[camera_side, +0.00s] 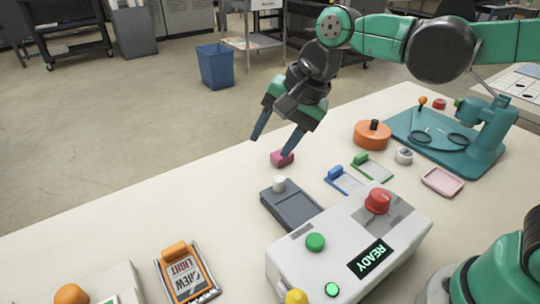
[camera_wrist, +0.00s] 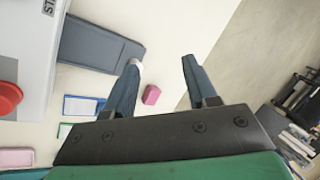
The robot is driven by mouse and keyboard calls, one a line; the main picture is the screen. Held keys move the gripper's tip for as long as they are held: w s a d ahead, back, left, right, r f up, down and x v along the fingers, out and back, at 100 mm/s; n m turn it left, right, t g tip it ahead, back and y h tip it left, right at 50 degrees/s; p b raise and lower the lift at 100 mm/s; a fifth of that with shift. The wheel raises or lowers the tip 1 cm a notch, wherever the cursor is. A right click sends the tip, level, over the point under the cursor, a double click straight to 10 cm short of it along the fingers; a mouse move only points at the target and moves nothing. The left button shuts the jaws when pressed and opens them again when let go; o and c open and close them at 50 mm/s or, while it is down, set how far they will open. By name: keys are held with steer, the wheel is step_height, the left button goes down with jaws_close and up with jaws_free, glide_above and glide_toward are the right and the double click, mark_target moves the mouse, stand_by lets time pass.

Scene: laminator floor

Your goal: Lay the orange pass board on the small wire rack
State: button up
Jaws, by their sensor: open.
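My gripper (camera_side: 270,149) is open and empty, well away from the board, above the table's far edge near a pink block. In the wrist view, my gripper (camera_wrist: 161,60) has its fingers apart with nothing between the tips. The board and rack are outside the wrist view.
The pink block (camera_side: 282,158) is close by one fingertip. A grey device (camera_side: 291,207), a white control box (camera_side: 345,245) reading READY, and blue (camera_side: 345,180) and green (camera_side: 372,168) boards lie to the right.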

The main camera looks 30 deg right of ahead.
steer(key=s+d+f+n+t+h, duration=0.2)
steer(key=s+d+n, duration=0.4)
steer(key=d+n, duration=0.3)
steer(key=shift+d+f+n+t+h, duration=0.4)
steer(key=shift+d+t+h, duration=0.25)
steer(key=shift+d, duration=0.55)
